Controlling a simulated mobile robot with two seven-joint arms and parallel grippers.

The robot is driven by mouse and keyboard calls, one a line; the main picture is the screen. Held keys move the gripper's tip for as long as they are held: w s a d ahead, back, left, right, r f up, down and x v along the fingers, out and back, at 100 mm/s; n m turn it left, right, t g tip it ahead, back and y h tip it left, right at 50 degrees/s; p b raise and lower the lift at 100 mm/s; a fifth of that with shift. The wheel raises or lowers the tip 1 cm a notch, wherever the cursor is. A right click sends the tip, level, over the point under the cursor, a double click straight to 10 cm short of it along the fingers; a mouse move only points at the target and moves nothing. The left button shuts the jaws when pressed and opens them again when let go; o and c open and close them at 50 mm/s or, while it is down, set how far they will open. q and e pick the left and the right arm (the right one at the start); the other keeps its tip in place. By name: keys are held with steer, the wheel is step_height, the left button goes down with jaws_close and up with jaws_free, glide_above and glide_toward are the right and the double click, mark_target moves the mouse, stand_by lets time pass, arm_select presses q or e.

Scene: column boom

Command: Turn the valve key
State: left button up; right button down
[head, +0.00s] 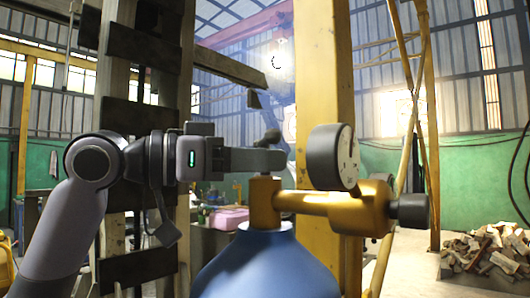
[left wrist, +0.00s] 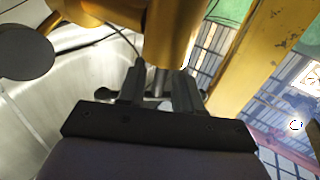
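A brass valve (head: 325,205) sits on top of a blue gas cylinder (head: 265,268) in the head view. It carries a round gauge (head: 347,158) and a dark knob (head: 410,210) at its right end. My left gripper (head: 268,160) is level at the top of the valve's brass post. In the left wrist view, its two dark fingers (left wrist: 158,88) stand apart, close to the brass body (left wrist: 172,30). A slim grey stem, seemingly the valve key (left wrist: 160,80), shows between them, with what seems a thin crossbar. Small gaps appear beside the stem. My right gripper is not in view.
A yellow post (head: 323,75) stands close behind the valve. A dark, slatted column (head: 140,80) rises behind my left arm. A black hose curves beside the brass in the left wrist view.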

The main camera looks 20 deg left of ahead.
arm_select(q)
steer(key=shift+w+d, duration=0.3)
steer(key=shift+d, duration=0.1)
jaws_close()
steer(key=shift+m+g+h, duration=0.3)
steer(key=m+g+h, duration=0.1)
steer(key=m+g, duration=0.1)
steer(key=g, duration=0.1)
steer(key=m+g+h, duration=0.1)
steer(key=m+g, duration=0.1)
steer(key=g, duration=0.1)
steer(key=shift+h, duration=0.4)
steer(key=m+g, duration=0.2)
steer(key=g, duration=0.1)
steer(key=m+g, duration=0.2)
steer(key=g, duration=0.1)
steer(key=shift+m+g, duration=0.6)
steer(key=shift+g, duration=0.2)
